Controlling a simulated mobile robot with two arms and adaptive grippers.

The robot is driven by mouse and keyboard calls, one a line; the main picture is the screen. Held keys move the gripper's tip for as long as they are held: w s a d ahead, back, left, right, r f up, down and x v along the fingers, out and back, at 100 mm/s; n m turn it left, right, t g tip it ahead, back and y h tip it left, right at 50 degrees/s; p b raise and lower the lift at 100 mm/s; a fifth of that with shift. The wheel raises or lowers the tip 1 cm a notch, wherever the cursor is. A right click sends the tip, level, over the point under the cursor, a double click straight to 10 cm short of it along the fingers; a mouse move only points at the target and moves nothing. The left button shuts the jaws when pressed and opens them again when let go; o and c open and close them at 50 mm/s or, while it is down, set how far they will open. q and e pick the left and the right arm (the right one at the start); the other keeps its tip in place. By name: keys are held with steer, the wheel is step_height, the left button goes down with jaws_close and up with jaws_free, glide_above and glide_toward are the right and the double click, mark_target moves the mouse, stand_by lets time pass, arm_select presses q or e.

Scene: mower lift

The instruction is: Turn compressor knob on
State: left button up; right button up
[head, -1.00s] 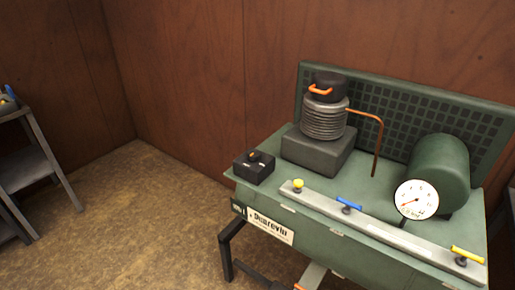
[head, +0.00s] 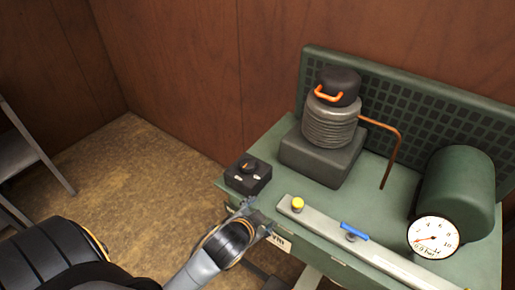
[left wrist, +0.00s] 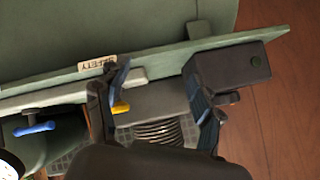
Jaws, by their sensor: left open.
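The small black switch box (head: 246,181) stands at the near left corner of the green bench in the head view. A dark knob with a brass-coloured part (head: 248,167) sits on its top. My left gripper (head: 258,216) is open and empty, just in front of the box and the bench's front edge. In the left wrist view my left gripper (left wrist: 157,72) shows its two fingers spread, with the black box (left wrist: 232,75) beside the right finger. The knob is mostly hidden there. My right gripper is in neither view.
The green bench (head: 285,150) carries a ribbed compressor (head: 331,122) with a copper pipe, a green tank (head: 460,190) and a pressure gauge (head: 433,238). A front rail holds a yellow knob (head: 298,204) and a blue handle (head: 354,231).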

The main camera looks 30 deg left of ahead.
arm_select(q)
steer(key=w+d+r+m+t+h, duration=0.3)
steer(key=w+r+m+t, duration=0.25)
steer(key=r, duration=0.55)
steer(key=w+d+r+m+t+h, duration=0.25)
steer(key=w+r+m+t, duration=0.35)
steer(key=r, duration=0.5)
steer(key=s+d+r+m+g+h, duration=0.1)
steer(key=d+r+m+g+h, duration=0.45)
steer(key=m, duration=0.55)
steer(key=s+d+r+m+g+h, duration=0.1)
steer(key=d+r+m+g+h, duration=0.1)
steer(key=d+m+g+h, duration=0.65)
steer(key=m+g+y, duration=0.8)
steer(key=m+y, duration=0.8)
steer(key=y, duration=0.3)
glide_toward(248, 163)
steer(key=shift+h, duration=0.25)
steer(key=f+p, duration=0.1)
steer(key=f, duration=0.2)
steer(key=f+p, duration=0.1)
steer(key=f, duration=0.2)
steer(key=f+p, duration=0.1)
steer(key=f, duration=0.2)
steer(key=shift+s+a, duration=0.15)
steer(key=shift+a, duration=0.1)
